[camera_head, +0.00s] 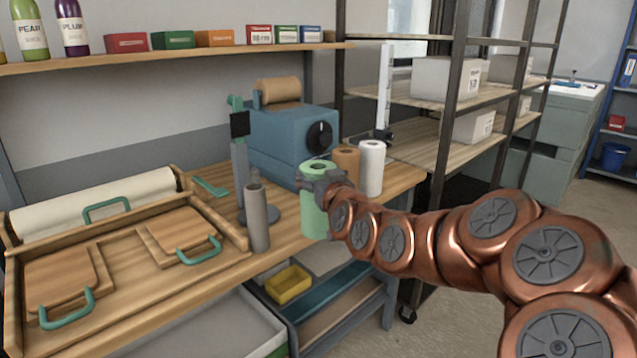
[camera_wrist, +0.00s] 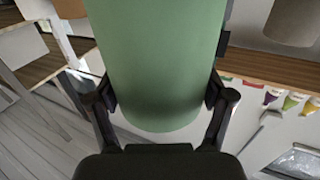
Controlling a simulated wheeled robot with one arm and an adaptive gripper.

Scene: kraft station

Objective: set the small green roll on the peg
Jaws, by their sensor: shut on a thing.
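The green roll (camera_head: 313,215) is upright in the head view, near the front edge of the bench. My gripper (camera_head: 322,180) is shut on its upper part, reaching in from the right. In the wrist view the green roll (camera_wrist: 165,60) fills the middle, with one dark finger of my gripper (camera_wrist: 162,95) on each side. I cannot tell whether its bottom touches the bench. A slim grey upright (camera_head: 240,165) with a dark round base stands to its left. I cannot tell for certain which is the peg.
A brown roll (camera_head: 346,160) and a white roll (camera_head: 371,168) stand just right of the green roll. A blue machine (camera_head: 290,135) is behind. A wooden tray (camera_head: 215,215) with teal-handled boards fills the left bench. A yellow bin (camera_head: 288,284) sits below.

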